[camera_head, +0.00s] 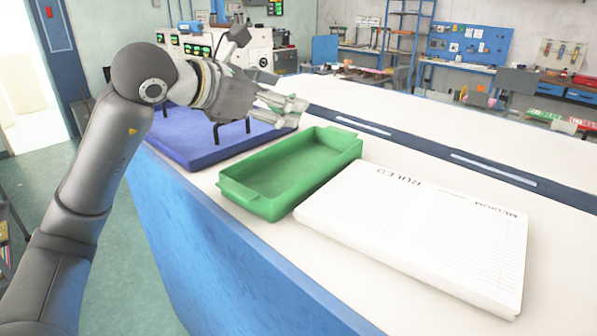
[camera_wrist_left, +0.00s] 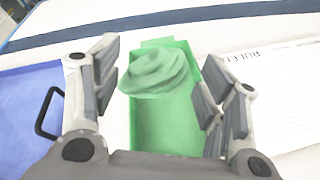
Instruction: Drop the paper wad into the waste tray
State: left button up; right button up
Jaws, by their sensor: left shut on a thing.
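The paper wad (camera_wrist_left: 155,72) is a crumpled pale green lump in the left wrist view, between the fingers of my left gripper (camera_wrist_left: 155,90). My left gripper is shut on it. In the head view the gripper (camera_head: 285,108) is held above the far left end of the green waste tray (camera_head: 240,192), and the wad is hard to make out. The tray is an open rectangular box with end tabs. Its green floor shows bare below the wad in the left wrist view (camera_wrist_left: 165,130). My right gripper is not in view.
A blue mat or board (camera_head: 190,150) with a black handle (camera_wrist_left: 48,112) lies left of the tray. A thick white ruled pad (camera_head: 420,240) lies close to the tray's right. The white bench top (camera_head: 400,165) is clear behind the pad, up to a dark blue strip.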

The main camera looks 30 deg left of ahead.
pick_arm(q)
jog(key=f, duration=0.1)
jog(key=f+b, duration=0.1)
jog(key=f, duration=0.1)
jog(key=shift+w+d+f+b, duration=0.1)
jog(key=shift+w+d+b, duration=0.05)
jog(key=shift+w+b, duration=0.2)
jog(key=shift+w+f+b, duration=0.1)
jog(key=shift+f+b, duration=0.25)
jog(key=shift+f, duration=0.15)
jog(key=shift+r, duration=0.1)
jog(key=o, duration=1.3)
jog(key=shift+c, duration=0.2)
jog(key=shift+s+r, duration=0.1)
jog(key=shift+s, duration=0.2)
jog(key=v, duration=1.1)
jog(key=shift+s, duration=0.2)
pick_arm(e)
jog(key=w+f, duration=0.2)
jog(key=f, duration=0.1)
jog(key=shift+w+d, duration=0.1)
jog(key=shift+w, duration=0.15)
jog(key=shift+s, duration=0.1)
